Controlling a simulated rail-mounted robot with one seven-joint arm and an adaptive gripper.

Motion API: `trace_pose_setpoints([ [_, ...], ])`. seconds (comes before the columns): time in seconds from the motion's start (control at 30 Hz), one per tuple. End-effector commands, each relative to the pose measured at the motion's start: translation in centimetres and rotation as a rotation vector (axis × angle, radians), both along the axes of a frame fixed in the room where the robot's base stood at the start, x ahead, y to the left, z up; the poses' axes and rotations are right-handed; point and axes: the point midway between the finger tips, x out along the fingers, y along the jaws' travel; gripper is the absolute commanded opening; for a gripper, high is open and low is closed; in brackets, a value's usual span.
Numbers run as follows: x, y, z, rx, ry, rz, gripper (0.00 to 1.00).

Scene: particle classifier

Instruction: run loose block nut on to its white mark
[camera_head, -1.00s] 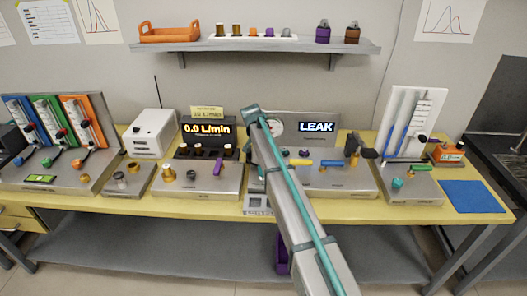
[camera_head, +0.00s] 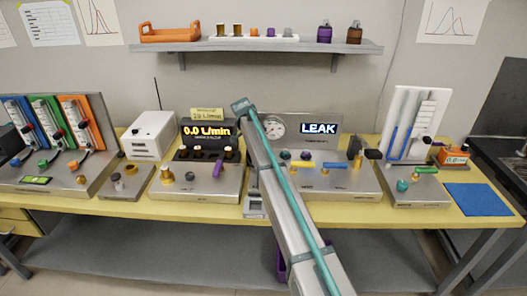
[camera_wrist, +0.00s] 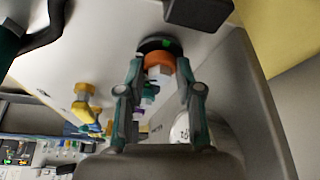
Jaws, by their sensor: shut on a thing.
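An orange nut (camera_wrist: 158,60) sits between my gripper's fingertips (camera_wrist: 160,68) in the wrist view, with a white fitting (camera_wrist: 160,74) just below it. The fingers close on the orange nut from both sides. Behind it is a dark round collar (camera_wrist: 152,46) with a small green patch. I cannot make out a white mark. In the head view my arm covers the gripper and the nut. The steel block panel (camera_head: 345,184) beside my arm carries a display (camera_head: 319,128) reading LEAK.
A pressure gauge (camera_head: 275,128) stands close beside my arm. Yellow and blue valve handles (camera_head: 334,165) lie to its right. A steel flow unit (camera_head: 205,188) stands to the left, its display (camera_head: 206,131) reading 0.0 L/min. A blue mat (camera_head: 477,200) lies clear at the right.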

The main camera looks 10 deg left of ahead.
Motion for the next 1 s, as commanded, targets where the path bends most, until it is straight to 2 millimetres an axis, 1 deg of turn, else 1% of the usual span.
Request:
trace_pose_setpoints([
  [0.03, 0.35, 0.13, 0.37, 0.000, -0.008, -0.010, 0.00],
  [0.57, 0.36, 0.11, 0.53, 0.000, -0.009, -0.037, 0.00],
  [0.6, 0.37, 0.10, 0.53, 0.000, -0.009, -0.037, 0.36],
  [0.73, 0.34, 0.10, 0.48, 0.000, -0.009, -0.038, 0.58],
  [0.77, 0.32, 0.10, 0.43, 0.001, -0.008, -0.038, 0.60],
  [1.0, 0.32, 0.10, 0.23, 0.001, -0.006, -0.036, 0.60],
])
